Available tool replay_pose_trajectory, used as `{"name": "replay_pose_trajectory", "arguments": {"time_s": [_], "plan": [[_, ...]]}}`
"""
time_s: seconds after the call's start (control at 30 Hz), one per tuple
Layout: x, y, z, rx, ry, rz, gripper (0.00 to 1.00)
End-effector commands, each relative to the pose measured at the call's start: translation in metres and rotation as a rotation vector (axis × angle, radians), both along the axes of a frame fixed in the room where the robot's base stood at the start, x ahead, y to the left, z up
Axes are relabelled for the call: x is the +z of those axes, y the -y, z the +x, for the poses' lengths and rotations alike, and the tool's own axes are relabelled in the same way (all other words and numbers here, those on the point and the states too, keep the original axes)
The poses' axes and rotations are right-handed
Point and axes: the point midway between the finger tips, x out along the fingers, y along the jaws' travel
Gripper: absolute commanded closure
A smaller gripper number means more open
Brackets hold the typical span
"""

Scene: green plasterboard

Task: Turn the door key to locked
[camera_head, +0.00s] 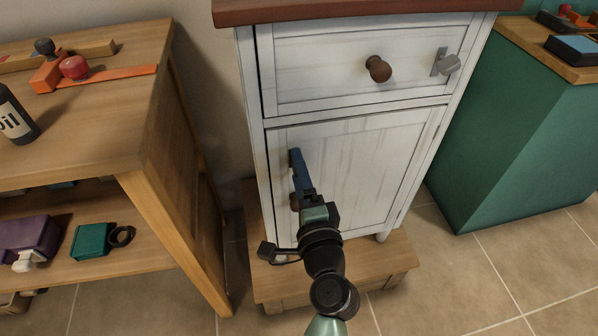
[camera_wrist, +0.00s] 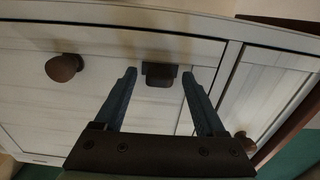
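The white cabinet door (camera_head: 365,170) is closed, below a drawer. In the wrist view, a small dark block-like piece on the door (camera_wrist: 160,76), seemingly the door key, sits between my two blue fingertips. Gaps show on both sides of it. Which way the key is turned is hard to tell. My gripper (camera_head: 296,165) is open, close to the door's left side; in the wrist view (camera_wrist: 159,90) its fingers straddle the key without visible contact. In the head view my gripper hides the key. A brown round door knob (camera_wrist: 64,67) is left of the key in the wrist view.
The drawer has a brown knob (camera_head: 378,68) and a grey metal fitting (camera_head: 448,64). A wooden shelf unit (camera_head: 150,130) with tools stands left, a green cabinet (camera_head: 510,130) right. A low wooden platform (camera_head: 385,268) lies beneath the white cabinet.

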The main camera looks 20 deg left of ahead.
Motion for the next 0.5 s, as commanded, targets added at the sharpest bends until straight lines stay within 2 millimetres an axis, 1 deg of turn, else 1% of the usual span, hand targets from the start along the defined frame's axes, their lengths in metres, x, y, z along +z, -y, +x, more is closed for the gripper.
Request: {"name": "replay_pose_trajectory", "arguments": {"time_s": [0.17,0.27,0.37,0.5], "plan": [[0.000,0.001,-0.002,-0.001,-0.001,0.001,0.28],[-0.001,0.006,-0.008,-0.002,-0.003,0.001,0.28],[-0.001,0.015,-0.021,-0.002,-0.003,0.001,0.28],[-0.001,0.032,-0.045,-0.004,-0.004,0.001,0.28]]}}
